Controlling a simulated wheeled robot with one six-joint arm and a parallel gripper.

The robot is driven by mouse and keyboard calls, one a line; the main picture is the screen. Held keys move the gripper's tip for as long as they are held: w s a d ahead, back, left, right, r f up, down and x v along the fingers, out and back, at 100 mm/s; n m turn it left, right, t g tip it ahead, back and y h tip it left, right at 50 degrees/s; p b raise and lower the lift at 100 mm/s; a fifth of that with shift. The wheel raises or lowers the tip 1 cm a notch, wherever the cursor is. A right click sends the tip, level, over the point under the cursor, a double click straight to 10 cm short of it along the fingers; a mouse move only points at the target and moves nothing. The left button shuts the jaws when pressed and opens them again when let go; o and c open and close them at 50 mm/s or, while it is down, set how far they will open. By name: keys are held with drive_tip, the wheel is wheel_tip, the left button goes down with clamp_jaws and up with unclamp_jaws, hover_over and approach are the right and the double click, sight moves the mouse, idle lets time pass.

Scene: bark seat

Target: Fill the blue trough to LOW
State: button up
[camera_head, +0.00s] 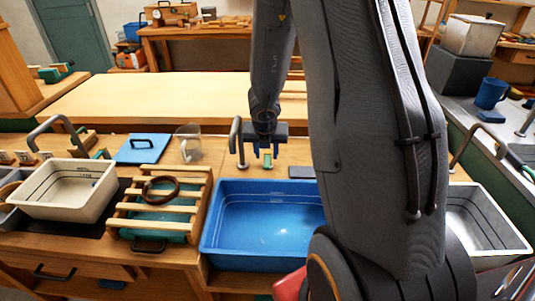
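The blue trough (212,232) sits in the counter at the middle, partly hidden on its right by my arm. Dark level lines run along its inner walls; their labels are too small to read. A pale glint shows on its floor, and I cannot tell whether it holds water. A grey curved tap (236,135) stands behind its left part. My gripper (266,152) points down behind the trough, just right of the tap. Its fingertips look apart. A small green piece (267,161) shows just below them; I cannot tell whether they touch it.
A slatted wooden rack (165,209) with a brown ring (160,188) stands left of the trough. Further left is a white basin (72,190) with its own tap. A grey-white trough (484,228) is at right.

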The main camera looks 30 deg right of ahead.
drive_tip(key=shift+p+v, duration=0.5)
drive_tip(key=shift+v, duration=0.75)
